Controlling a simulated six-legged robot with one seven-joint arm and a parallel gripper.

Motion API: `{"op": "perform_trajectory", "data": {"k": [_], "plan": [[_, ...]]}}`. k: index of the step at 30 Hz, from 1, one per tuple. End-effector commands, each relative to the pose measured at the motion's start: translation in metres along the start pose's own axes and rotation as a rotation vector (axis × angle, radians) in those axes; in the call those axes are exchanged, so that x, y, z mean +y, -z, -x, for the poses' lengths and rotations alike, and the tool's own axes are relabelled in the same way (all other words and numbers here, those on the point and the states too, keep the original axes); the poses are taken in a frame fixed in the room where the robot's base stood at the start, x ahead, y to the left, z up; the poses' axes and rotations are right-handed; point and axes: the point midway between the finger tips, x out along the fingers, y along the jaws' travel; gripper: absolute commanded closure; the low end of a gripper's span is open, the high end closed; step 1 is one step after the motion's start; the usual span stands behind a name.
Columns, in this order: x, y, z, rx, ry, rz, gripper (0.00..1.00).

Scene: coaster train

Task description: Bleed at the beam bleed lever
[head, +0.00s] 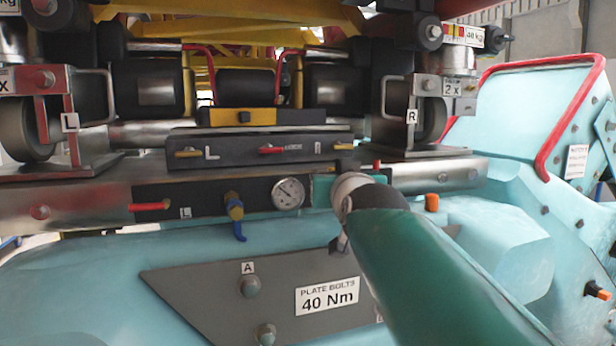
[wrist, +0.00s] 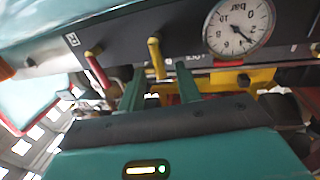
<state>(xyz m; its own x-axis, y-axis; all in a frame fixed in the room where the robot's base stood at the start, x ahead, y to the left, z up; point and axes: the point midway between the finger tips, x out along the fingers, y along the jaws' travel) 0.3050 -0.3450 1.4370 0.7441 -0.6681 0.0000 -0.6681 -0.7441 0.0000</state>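In the wrist view, which is turned upside down, a yellow lever (wrist: 156,58) sticks out of a dark panel beside a round pressure gauge (wrist: 239,27). My gripper (wrist: 158,70) is open, with one green finger on each side of this lever; I cannot tell whether they touch it. A red lever with a yellow end (wrist: 96,68) sits just outside the fingers on the left. No readable label shows which one is the bleed lever. In the head view the gauge (head: 288,193) is clear, but my arm hides the levers to its right. My gripper is mostly hidden there.
In the head view, a red lever (head: 151,206) and a yellow valve with a blue handle (head: 236,212) are left of the gauge. An orange knob (head: 431,202) is right of my arm. A bolted grey plate (head: 210,285) lies below.

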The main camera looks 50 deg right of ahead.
Motion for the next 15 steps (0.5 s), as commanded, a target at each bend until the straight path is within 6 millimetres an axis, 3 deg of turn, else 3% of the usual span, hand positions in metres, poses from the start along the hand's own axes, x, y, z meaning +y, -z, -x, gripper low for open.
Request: {"op": "perform_trajectory", "data": {"k": [3,11,15], "plan": [[0.0,-0.0004,-0.0089,-0.001,-0.001,0.0,0.66],[0.0003,0.0,-0.0099,0.0,-0.001,0.0,0.66],[0.0002,-0.0001,-0.0098,0.0,-0.001,0.0,0.92]]}}
